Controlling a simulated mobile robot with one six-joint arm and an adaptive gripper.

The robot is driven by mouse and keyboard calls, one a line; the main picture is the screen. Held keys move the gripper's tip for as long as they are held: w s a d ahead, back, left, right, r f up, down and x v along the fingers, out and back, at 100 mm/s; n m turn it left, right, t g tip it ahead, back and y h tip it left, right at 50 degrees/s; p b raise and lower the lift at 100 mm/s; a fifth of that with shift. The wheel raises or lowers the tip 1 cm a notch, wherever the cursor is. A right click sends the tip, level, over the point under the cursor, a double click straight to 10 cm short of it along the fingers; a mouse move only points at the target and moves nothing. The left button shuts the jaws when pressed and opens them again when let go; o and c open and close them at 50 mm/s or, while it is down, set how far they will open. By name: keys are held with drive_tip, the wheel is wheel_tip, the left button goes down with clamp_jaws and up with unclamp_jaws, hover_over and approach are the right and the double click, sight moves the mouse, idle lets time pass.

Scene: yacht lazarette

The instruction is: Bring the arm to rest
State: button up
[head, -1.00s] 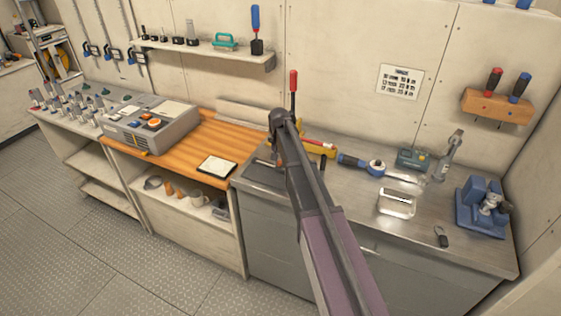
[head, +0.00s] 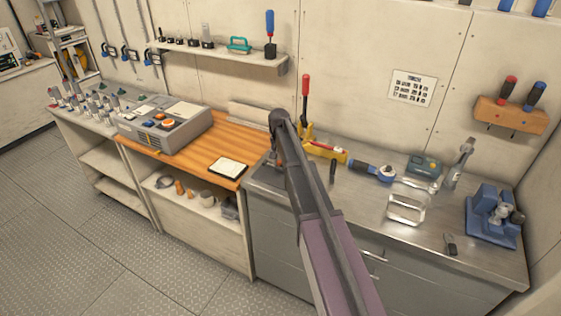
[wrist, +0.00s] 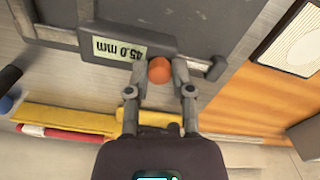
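My gripper (wrist: 160,68) is at the top of the wrist view's dark fingers, with its two fingertips apart. A round orange knob (wrist: 160,72) sits between the tips; I cannot tell whether they press on it. Right by it is a dark grey measuring tool with metal bars and a label reading 45.0 mm (wrist: 113,48), upside down in this view. In the head view, my arm (head: 310,205) reaches up from the bottom over the steel bench, and its wrist hides most of the gripper and tool.
A grey console (head: 165,130) and a tablet (head: 228,167) are on the left. Open floor lies at front left.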

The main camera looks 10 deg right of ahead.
drive_tip(key=o, duration=0.4)
drive_tip(key=shift+d, duration=0.1)
drive_tip(key=shift+c, duration=0.2)
drive_tip(key=s+a+n, duration=0.3)
drive_tip(key=s+n, duration=0.1)
drive_tip(key=s, duration=2.7)
drive_tip(key=shift+s, duration=0.35)
